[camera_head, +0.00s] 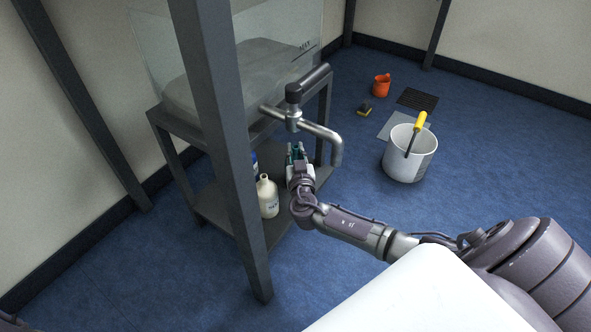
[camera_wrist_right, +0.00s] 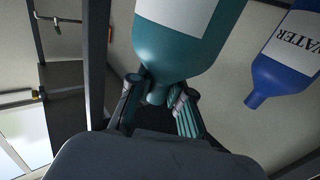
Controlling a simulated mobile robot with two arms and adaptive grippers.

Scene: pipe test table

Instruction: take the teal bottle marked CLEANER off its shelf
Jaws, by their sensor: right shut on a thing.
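The teal bottle (camera_wrist_right: 185,40) fills the top middle of the right wrist view, neck down in that picture, with a pale label whose text is out of frame. My right gripper (camera_wrist_right: 160,98) is shut on its neck, one finger on each side. In the head view, my right gripper (camera_head: 297,152) is at the lower shelf (camera_head: 218,212), below the tap, and mostly hides the bottle. I cannot tell whether the bottle still touches the shelf. My left gripper is out of view.
A cream bottle (camera_head: 268,198) stands left of my gripper; a blue WATER bottle (camera_wrist_right: 292,50) is beside the teal one. A metal pipe with a tap (camera_head: 322,132) hangs just above. A rack post (camera_head: 222,130) stands in front. A white bucket (camera_head: 408,156) stands on the floor.

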